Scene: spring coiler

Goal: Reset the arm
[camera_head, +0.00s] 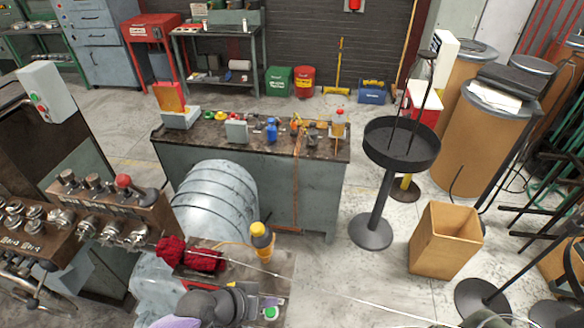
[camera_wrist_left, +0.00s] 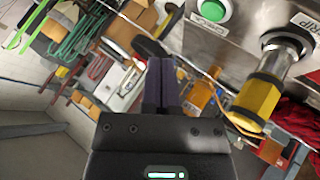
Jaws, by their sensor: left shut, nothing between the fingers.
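My left gripper (camera_head: 243,300) is at the bottom of the head view, over the front of the machine bench and close to a green button (camera_head: 270,313). In the left wrist view its two dark fingers (camera_wrist_left: 163,85) are together with nothing between them. The green button (camera_wrist_left: 211,10) is on a metal panel (camera_wrist_left: 248,28) just beyond the fingers. My right gripper is not in view.
Left is a control bank with levers and a red knob (camera_head: 123,181). Red cloths (camera_head: 190,254) lie on the machine. A cluttered workbench (camera_head: 250,190) stands ahead. A black round tray stand (camera_head: 402,150) and an open cardboard box (camera_head: 446,240) are right, with bare floor between.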

